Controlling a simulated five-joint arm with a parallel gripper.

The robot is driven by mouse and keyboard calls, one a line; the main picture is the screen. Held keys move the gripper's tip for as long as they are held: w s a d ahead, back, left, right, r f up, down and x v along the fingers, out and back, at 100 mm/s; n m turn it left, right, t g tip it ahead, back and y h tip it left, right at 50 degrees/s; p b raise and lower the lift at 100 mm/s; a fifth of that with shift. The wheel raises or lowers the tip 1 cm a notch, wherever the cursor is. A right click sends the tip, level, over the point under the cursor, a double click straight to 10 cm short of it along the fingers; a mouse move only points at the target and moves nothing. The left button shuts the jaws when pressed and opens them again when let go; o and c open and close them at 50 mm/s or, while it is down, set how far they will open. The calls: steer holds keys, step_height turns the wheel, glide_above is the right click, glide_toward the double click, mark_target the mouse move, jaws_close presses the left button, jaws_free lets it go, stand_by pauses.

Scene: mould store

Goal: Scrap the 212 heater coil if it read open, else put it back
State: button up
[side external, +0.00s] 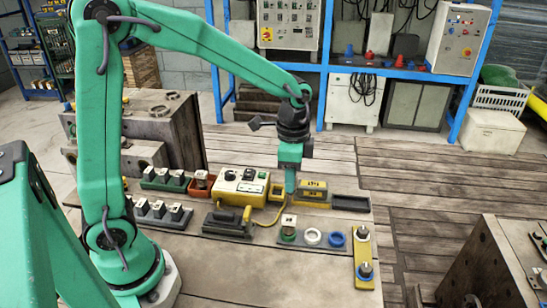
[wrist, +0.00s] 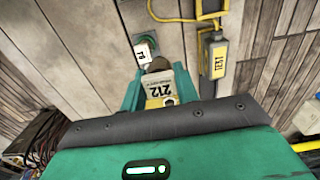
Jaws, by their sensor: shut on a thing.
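My gripper (side external: 290,190) points down over the middle of the bench. In the wrist view my gripper (wrist: 158,90) is shut on the 212 heater coil (wrist: 160,88), a pale block with a black-on-white 212 label and a yellow lower part. In the side view the fingers hide most of the coil. A white and yellow tester box (side external: 238,187) stands left of my gripper; its reading is too small to tell. A yellow unit labelled TEST (wrist: 217,65) lies to the right in the wrist view, with a yellow cable.
Another white-topped block (side external: 289,222) stands in a green ring, beside empty white (side external: 312,237) and blue (side external: 337,240) rings. More blocks sit in a green rack (side external: 163,185), a grey rack and a red holder (side external: 201,184). A dark tray (side external: 350,203) lies right of a yellow labelled box (side external: 313,190).

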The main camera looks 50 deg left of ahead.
steer(key=shift+d+m, duration=0.1)
steer(key=shift+m, duration=0.2)
steer(key=w+d+f+m, duration=0.1)
steer(key=d+f+m, duration=0.1)
steer(key=m, duration=0.6)
steer(key=w+d+f+m, duration=0.1)
steer(key=d+m, duration=0.3)
steer(key=m, duration=0.5)
steer(key=shift+d+f, duration=0.25)
steer(key=shift+f, duration=0.35)
steer(key=shift+w, duration=0.1)
steer(key=shift+f, duration=0.25)
steer(key=shift+f, duration=2.5)
steer(key=shift+f, duration=0.75)
stand_by(0.4)
